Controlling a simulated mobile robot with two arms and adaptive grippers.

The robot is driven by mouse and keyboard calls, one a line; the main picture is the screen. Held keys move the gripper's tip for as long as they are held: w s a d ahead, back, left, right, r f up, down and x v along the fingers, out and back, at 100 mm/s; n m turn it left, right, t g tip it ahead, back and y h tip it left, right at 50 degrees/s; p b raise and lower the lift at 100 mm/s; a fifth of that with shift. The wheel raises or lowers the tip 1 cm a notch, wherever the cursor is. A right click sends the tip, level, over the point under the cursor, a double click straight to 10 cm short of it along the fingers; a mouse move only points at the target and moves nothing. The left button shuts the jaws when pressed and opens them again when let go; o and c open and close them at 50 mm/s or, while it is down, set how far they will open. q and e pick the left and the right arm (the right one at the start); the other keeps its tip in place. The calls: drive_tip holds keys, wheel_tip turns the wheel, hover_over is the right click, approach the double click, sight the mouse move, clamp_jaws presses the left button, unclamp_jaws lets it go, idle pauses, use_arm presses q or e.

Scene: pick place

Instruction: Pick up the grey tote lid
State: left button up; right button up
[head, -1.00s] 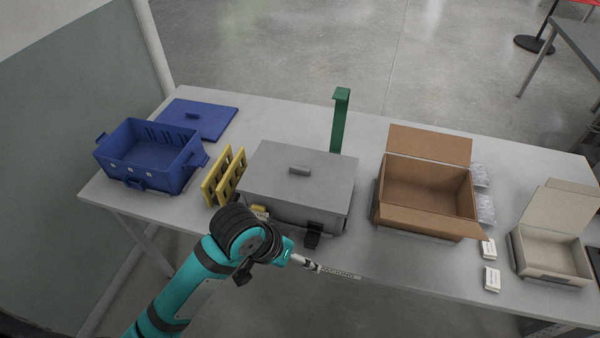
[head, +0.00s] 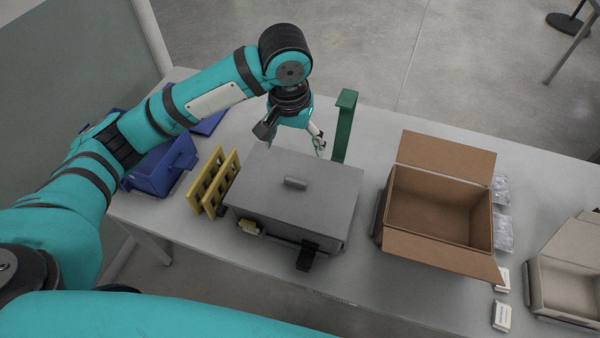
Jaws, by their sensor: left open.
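The grey tote lid (head: 325,203) lies flat on top of the grey tote (head: 280,230), with a small raised handle (head: 295,183) at its middle. My left gripper (head: 318,148) is behind the lid's far edge, to the left of the green post, and points down and to the right. It looks apart from the lid's handle, and its fingers are small and partly unclear. The left arm arches over the blue tote from the left. My right gripper is out of the picture.
A green post (head: 344,125) stands close behind the tote. Yellow racks (head: 214,180) stand to its left, beside a partly hidden blue tote (head: 160,170). An open cardboard box (head: 435,205) is at the right. A beige box (head: 565,285) stands farther right.

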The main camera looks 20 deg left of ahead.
use_arm(q)
wheel_tip(320, 180, down, 3)
drive_tip(key=s, duration=0.1)
drive_tip(key=p, duration=0.2)
hover_over(295, 181)
drive_tip(key=f, duration=0.6)
drive_tip(key=shift+s+d+f, duration=0.3)
drive_tip(key=shift+f, duration=0.85)
drive_tip(key=f, duration=0.2)
drive_tip(key=f+p, duration=0.1)
drive_tip(key=shift+w+a+f, duration=0.25)
drive_tip(key=shift+w+f, duration=0.05)
drive_tip(key=shift+f, duration=0.45)
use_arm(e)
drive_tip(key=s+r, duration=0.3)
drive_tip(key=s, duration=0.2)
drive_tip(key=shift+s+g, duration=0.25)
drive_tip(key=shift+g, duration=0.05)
